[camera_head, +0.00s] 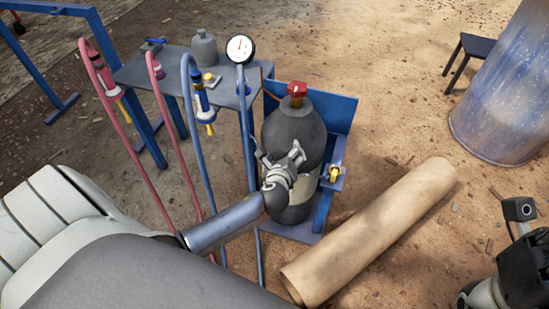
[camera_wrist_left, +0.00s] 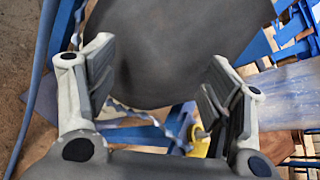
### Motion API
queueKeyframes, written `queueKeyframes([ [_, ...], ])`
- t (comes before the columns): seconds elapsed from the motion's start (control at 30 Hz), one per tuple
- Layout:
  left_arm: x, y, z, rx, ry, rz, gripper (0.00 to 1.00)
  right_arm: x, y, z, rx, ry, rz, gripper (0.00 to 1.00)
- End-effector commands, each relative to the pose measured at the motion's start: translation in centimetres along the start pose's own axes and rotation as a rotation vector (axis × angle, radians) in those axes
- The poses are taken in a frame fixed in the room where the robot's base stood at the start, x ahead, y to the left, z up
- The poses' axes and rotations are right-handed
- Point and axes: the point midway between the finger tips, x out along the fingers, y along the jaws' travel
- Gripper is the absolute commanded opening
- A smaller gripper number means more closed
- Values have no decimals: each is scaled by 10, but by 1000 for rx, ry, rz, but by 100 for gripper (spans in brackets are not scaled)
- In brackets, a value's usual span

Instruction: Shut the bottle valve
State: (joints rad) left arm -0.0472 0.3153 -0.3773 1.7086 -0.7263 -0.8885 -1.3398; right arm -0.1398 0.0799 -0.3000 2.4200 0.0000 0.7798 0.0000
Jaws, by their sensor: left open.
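A dark grey gas bottle (camera_head: 293,130) stands upright in a blue stand, with a red valve handle (camera_head: 297,89) on its top. My left gripper (camera_head: 284,160) is in front of the bottle's body, well below the red valve. In the left wrist view its two fingers (camera_wrist_left: 160,85) are wide apart with nothing between them, and the dark bottle (camera_wrist_left: 165,45) fills the view beyond. The red valve is not seen there. Part of my right gripper (camera_head: 520,255) shows at the right edge; its fingertips are not clear.
A pressure gauge (camera_head: 240,49) and a blue hose (camera_head: 187,75) stand left of the bottle. A grey table (camera_head: 170,68) is behind them. A yellow knob (camera_head: 335,173) is right of the bottle. A tan roll (camera_head: 370,230) lies on the ground in front. A blue barrel (camera_head: 505,90) stands far right.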

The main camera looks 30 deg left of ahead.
Motion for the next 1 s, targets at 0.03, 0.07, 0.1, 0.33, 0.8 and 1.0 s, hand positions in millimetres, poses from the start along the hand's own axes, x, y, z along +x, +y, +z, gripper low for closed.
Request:
queueKeyframes([
  [0.03,-1,6,-6,-30,22,16,74,6,0,-1,0,0,0,40],
  [0.07,0,10,-10,-53,35,25,74,7,0,-1,0,0,0,40],
  [0.1,0,15,-16,-80,53,37,74,9,0,-1,0,0,0,40],
  [0.33,-2,47,-49,-236,141,112,74,23,1,-2,0,0,0,40],
  [0.8,-9,83,-86,-406,225,205,74,36,1,-4,0,0,0,40],
  [1.0,-9,84,-87,-410,226,207,74,36,1,-4,0,0,0,40],
])
